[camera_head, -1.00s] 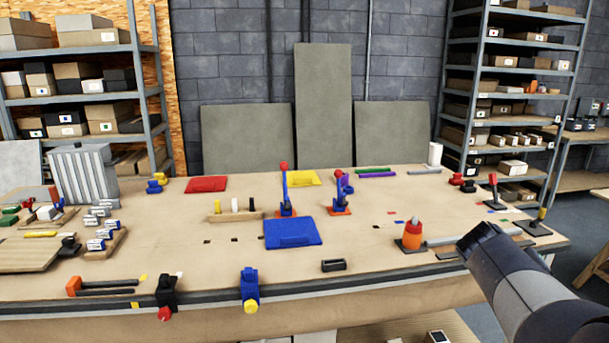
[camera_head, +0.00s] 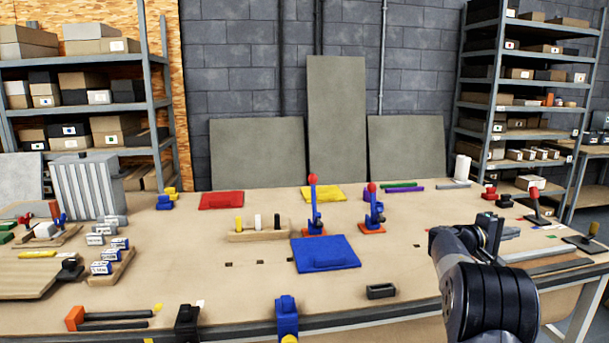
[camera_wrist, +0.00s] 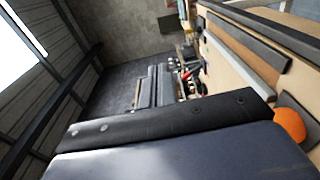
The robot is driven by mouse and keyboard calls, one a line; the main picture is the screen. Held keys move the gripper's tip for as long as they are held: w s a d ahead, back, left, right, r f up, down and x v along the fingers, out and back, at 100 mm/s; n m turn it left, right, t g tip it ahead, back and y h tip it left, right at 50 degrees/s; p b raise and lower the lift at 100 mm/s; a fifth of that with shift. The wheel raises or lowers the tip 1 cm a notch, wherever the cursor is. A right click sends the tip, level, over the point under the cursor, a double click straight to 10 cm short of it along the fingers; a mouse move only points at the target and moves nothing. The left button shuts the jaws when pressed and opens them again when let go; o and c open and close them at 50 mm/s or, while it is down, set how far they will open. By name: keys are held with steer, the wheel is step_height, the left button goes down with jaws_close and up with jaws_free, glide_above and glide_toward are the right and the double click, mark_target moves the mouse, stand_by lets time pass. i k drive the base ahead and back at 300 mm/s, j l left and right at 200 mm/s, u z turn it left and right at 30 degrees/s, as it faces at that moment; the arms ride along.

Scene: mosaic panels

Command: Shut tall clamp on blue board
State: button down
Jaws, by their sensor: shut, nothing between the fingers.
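The blue board (camera_head: 312,262) lies flat on the workbench, near the middle. The tall clamp (camera_head: 315,215) stands at its back edge on an orange base. It is blue, with its handle upright and a red knob on top. A shorter blue clamp (camera_head: 374,212) with a red knob stands to its right, on another orange base. My gripper (camera_head: 491,229) is over the right part of the bench, well right of both clamps and apart from them. It is shut and empty, partly hidden by my wrist. The wrist view shows neither the board nor the tall clamp.
A red panel (camera_head: 221,200) and a yellow panel (camera_head: 328,193) lie at the back. A wooden block with pegs (camera_head: 258,236) stands left of the tall clamp. Bare bench lies between the board and my arm.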

mark_target(313, 178)
steer(key=i+j+u, duration=0.25)
steer(key=i+j, duration=0.15)
steer(key=i+j+u, duration=0.55)
steer(key=i, duration=0.4)
